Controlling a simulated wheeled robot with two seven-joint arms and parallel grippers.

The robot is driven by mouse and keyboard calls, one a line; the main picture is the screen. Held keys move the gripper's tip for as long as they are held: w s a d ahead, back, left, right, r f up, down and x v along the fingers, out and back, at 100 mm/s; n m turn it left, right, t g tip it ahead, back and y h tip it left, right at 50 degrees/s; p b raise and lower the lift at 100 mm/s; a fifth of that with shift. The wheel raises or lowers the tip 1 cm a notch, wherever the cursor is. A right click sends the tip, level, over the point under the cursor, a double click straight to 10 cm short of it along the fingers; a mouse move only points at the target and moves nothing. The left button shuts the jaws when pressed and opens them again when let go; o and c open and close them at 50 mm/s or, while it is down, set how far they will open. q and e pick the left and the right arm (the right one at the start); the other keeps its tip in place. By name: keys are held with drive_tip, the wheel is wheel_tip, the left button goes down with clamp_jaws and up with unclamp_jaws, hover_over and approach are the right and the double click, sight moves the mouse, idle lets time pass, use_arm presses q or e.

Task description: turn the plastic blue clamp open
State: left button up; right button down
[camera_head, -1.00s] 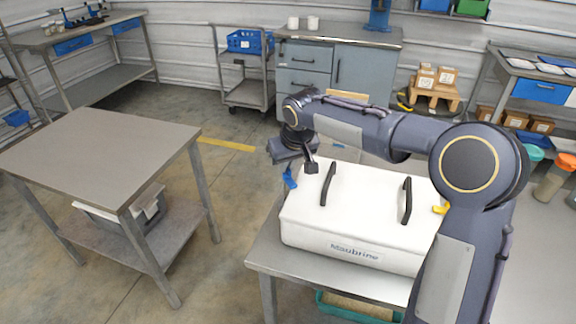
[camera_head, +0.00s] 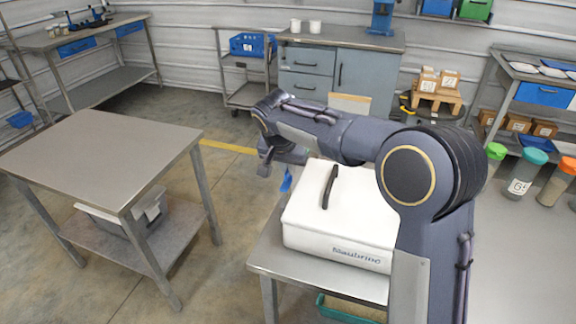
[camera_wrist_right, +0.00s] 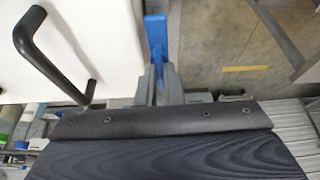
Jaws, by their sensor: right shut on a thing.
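The white hopper box (camera_head: 330,222) with a dark handle (camera_head: 330,187) stands on the table at centre right. The blue clamp (camera_head: 286,180) hangs at its far left side. In the right wrist view, the clamp (camera_wrist_right: 156,38) lies along the white side of the box. My right gripper (camera_wrist_right: 157,80) is shut on the clamp's near end, with a grey finger on each side. In the head view, the right gripper (camera_head: 283,160) is at the box's far left corner, partly hidden by my own arm. My left gripper is in no view.
A bare grey table (camera_head: 105,150) stands to the left, with a grey bin (camera_head: 135,210) on its lower shelf. Open floor lies between the tables. Lidded containers (camera_head: 522,172) stand at the right. A green tray (camera_head: 345,308) is below the hopper table.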

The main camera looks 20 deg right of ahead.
sight(284, 187)
drive_tip(key=shift+r, duration=0.1)
idle(0.3)
drive_tip(key=c, duration=1.6)
unclamp_jaws()
drive_tip(key=shift+o, duration=0.2)
drive_tip(key=v, duration=0.7)
drive_tip(key=shift+r, duration=0.35)
drive_tip(key=shift+s+p, duration=0.1)
drive_tip(key=shift+p, duration=0.2)
